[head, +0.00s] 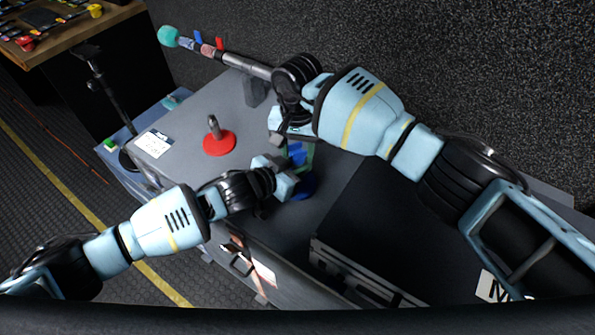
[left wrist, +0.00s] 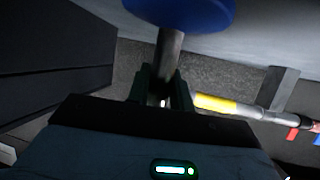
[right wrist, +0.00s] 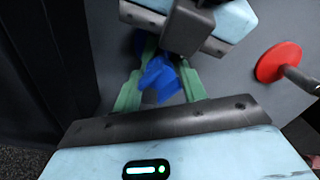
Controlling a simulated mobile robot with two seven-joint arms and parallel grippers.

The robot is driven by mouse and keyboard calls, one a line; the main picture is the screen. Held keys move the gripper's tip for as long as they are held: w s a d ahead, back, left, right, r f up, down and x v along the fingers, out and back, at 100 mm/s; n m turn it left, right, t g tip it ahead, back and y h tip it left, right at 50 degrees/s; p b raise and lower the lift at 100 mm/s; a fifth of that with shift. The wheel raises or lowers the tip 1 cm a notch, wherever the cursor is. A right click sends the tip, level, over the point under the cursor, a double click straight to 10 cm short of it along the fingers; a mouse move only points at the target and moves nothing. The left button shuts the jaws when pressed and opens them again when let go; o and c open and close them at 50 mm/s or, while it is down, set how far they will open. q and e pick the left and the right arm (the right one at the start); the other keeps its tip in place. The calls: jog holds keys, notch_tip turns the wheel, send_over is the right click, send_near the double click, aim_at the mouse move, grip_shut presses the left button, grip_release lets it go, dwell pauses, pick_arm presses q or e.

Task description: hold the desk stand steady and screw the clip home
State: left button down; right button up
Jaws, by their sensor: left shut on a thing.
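The desk stand has a round blue base (head: 306,186) and a grey post. In the left wrist view the blue base (left wrist: 185,10) is at the top, and my left gripper (left wrist: 165,80) is shut on the grey post (left wrist: 171,48). In the head view my left gripper (head: 284,180) is low beside the base. The blue clip (head: 297,154) is above the stand. In the right wrist view the clip (right wrist: 160,80) lies between the green fingers of my right gripper (right wrist: 165,65), which look spread around it. The joint of clip and post is hidden.
A red-based stand (head: 219,143) stands to the left on the grey worktop, near a white card (head: 153,144). A boom pole (head: 243,64) with a teal-tipped end lies behind. A dark case (head: 350,270) is in front. The worktop between the card and red stand is clear.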

jog(key=c, duration=0.3)
jog(key=m, duration=0.5)
jog(key=shift+c, duration=0.2)
jog(key=m, duration=0.8)
jog(key=o, duration=1.1)
